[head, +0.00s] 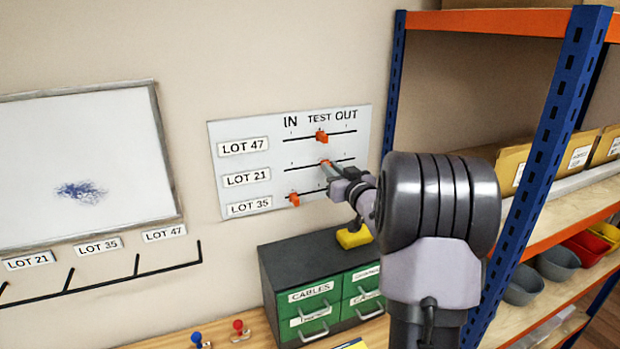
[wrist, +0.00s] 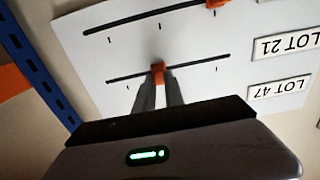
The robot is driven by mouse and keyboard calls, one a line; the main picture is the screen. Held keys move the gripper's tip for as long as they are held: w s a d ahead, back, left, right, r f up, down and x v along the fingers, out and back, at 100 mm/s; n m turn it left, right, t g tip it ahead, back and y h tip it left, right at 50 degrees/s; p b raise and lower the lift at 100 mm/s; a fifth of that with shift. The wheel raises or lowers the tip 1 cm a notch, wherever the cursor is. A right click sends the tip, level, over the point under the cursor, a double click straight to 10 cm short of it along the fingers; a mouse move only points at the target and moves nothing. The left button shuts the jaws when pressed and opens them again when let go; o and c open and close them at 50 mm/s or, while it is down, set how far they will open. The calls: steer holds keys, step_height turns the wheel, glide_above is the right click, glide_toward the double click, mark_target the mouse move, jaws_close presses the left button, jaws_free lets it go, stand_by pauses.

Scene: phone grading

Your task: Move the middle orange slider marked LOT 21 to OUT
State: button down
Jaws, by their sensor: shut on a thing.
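A white panel (head: 222,180) on the wall has three horizontal rails under the words IN, TEST and OUT. The orange LOT 21 slider (head: 325,162) is on the middle rail, about at TEST. My gripper (head: 327,170) is shut on it. In the wrist view, which is upside down, the slider (wrist: 158,69) sits between my two fingertips (wrist: 157,82). The LOT 47 slider (head: 321,137) on the top rail is near TEST. The LOT 35 slider (head: 294,199) on the bottom rail is at IN. My gripper hides part of the lower rails' right side.
A blue shelf post (head: 560,110) stands right of the panel, with shelves of boxes and bins. A green drawer cabinet (head: 318,300) with a yellow object (head: 354,238) on top stands below. A whiteboard (head: 85,150) and black hooks are on the left.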

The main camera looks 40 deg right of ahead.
steer(key=d, duration=0.2)
steer(key=s+d, duration=0.1)
steer(key=d, duration=0.3)
steer(key=shift+s+d+p, duration=0.2)
steer(key=shift+s+p, duration=0.15)
steer(key=shift+r, duration=0.1)
steer(key=c, duration=1.6)
jaws_free()
steer(key=shift+d, duration=0.1)
steer(key=shift+o, duration=1)
steer(key=shift+d, duration=0.1)
steer(key=b+v, duration=0.1)
steer(key=v, duration=1.6)
steer(key=shift+s, duration=0.25)
